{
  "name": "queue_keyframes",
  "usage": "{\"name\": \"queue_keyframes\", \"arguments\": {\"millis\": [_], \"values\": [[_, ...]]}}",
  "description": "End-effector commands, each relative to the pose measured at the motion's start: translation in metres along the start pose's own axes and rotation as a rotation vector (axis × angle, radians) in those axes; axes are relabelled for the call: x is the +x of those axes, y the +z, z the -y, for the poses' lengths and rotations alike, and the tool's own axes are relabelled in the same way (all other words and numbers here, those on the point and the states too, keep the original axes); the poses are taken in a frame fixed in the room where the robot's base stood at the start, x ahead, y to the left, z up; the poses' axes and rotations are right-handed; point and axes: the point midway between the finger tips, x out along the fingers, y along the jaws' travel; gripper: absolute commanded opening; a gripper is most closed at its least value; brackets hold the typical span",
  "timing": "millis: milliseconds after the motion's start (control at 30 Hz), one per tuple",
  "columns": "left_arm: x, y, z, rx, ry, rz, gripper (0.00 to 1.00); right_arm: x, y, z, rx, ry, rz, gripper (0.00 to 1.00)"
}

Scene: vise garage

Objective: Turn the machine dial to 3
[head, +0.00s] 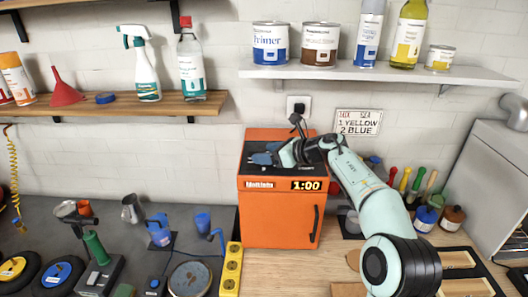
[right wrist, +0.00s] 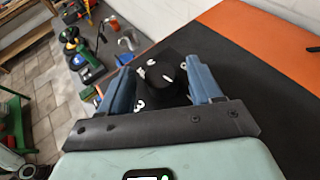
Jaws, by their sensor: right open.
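The orange machine (head: 278,217) stands on the bench against the wall, with a black top and a front display (head: 309,185) reading 1:00. My right gripper (head: 262,155) is over the machine's top and hides the dial in the head view. In the right wrist view a black dial (right wrist: 166,76) with white marks lies between my open blue fingers, one on each side. A white 3 (right wrist: 140,104) shows near the left finger. I cannot tell whether the fingers touch the dial, nor which mark it points to. My left gripper is not in view.
A white shelf (head: 380,74) with cans and bottles hangs above the machine.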

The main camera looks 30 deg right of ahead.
Motion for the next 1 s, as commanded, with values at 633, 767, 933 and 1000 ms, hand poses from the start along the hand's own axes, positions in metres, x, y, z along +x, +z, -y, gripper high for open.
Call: {"name": "queue_keyframes", "arguments": {"millis": [633, 767, 933, 1000], "values": [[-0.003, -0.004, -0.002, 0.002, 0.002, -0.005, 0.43, 0.016, -0.001, 0.0, 0.0, -0.001, 0.0, 0.12], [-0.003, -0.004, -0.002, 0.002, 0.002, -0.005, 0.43, 0.016, -0.001, 0.0, 0.001, -0.001, 0.0, 0.12], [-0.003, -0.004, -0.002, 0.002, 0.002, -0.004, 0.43, 0.016, 0.0, -0.001, 0.009, -0.019, 0.0, 0.12], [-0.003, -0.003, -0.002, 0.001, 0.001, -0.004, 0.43, 0.016, 0.0, -0.001, 0.016, -0.037, 0.0, 0.12]]}}
